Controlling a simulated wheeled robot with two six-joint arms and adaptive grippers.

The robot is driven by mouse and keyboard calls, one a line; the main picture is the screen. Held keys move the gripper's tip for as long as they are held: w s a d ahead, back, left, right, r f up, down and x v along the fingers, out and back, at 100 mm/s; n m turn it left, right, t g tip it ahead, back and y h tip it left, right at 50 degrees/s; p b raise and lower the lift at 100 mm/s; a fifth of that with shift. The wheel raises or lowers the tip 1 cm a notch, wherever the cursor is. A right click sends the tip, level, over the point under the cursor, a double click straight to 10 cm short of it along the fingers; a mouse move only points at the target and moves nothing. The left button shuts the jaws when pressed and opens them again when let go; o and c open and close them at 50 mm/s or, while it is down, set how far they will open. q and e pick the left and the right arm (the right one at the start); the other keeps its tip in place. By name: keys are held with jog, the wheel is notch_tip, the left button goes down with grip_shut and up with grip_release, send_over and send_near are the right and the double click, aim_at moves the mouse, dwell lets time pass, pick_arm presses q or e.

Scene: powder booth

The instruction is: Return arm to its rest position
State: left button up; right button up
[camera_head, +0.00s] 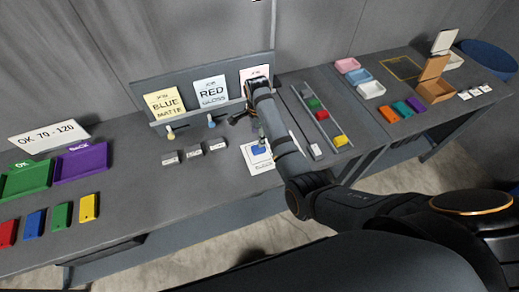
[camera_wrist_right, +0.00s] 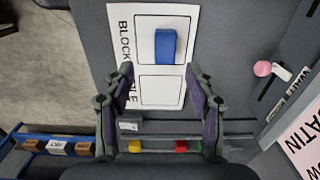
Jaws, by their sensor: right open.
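My right arm reaches in from the right in the head view. Its right gripper (camera_head: 243,120) is over the back middle of the bench, close to the sign rack. In the right wrist view the right gripper (camera_wrist_right: 159,76) is open, with nothing between its fingers. Below it lies a white card (camera_wrist_right: 141,28) with two outlined boxes. A blue block (camera_wrist_right: 165,45) lies in one box; the other box is empty. In the head view the card (camera_head: 262,167) and the blue block (camera_head: 258,150) are partly hidden by my arm. My left gripper is not in view.
A sign rack (camera_head: 200,75) stands behind the gripper. Small grey blocks (camera_head: 193,151) lie left of the card. A rail with coloured blocks (camera_head: 320,115) lies to the right. Green and purple trays (camera_head: 80,161) are at far left. Bench around the front middle is clear.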

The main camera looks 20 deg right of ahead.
jog(key=s+d+f+n+t, duration=0.2)
jog(key=s+d+f+n, duration=0.1)
jog(key=s+d+n, duration=0.55)
jog(key=s+r+n+t+h, duration=0.1)
jog(key=s+r+n, duration=0.3)
jog(key=s, duration=0.5)
jog(key=s+r+n+t, duration=0.1)
jog(key=s+r+n, duration=0.2)
jog(key=s+n, duration=0.4)
jog(key=s+d+f+m+g+b, duration=0.15)
jog(key=f+b, duration=0.25)
jog(key=f, duration=1.4)
jog(key=s+d+f+b, duration=0.15)
jog(key=f+b, duration=0.25)
jog(key=f, duration=1.3)
pick_arm(q)
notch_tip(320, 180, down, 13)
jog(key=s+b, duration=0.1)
jog(key=b, duration=0.4)
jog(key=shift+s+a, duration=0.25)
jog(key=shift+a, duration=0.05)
pick_arm(e)
jog(key=s+f+g, duration=0.1)
jog(key=s+f, duration=1.7)
jog(key=f, duration=0.3)
jog(key=shift+s+d+f+m, duration=0.25)
jog(key=shift+s+d+m, duration=0.05)
jog(key=shift+s, duration=0.1)
